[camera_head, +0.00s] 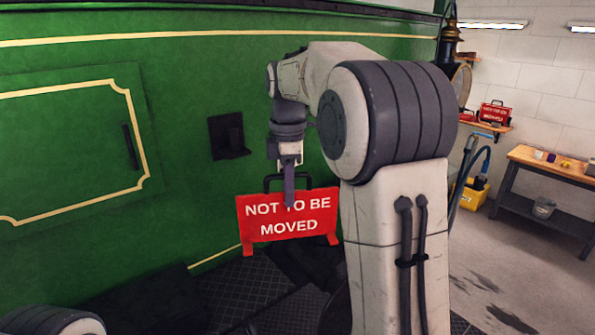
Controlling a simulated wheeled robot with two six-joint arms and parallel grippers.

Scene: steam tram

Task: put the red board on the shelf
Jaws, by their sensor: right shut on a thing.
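The red board (268,219) reads "NOT TO BE MOVED" and has a black handle on top and small red feet. My right gripper (289,188) points down and is shut at the board's handle, with a finger covering part of the lettering. The board hangs upright in front of the green tram side. A wooden shelf (484,127) is on the white wall at the back right, far from the board. My left gripper is out of view; only a piece of my left arm shows at the bottom left.
The green tram side (185,90) fills the left, with an empty black bracket (229,136). A workbench (555,165) with small items stands at right. A yellow mop bucket (473,194) stands below the shelf. The floor (500,265) at right is open.

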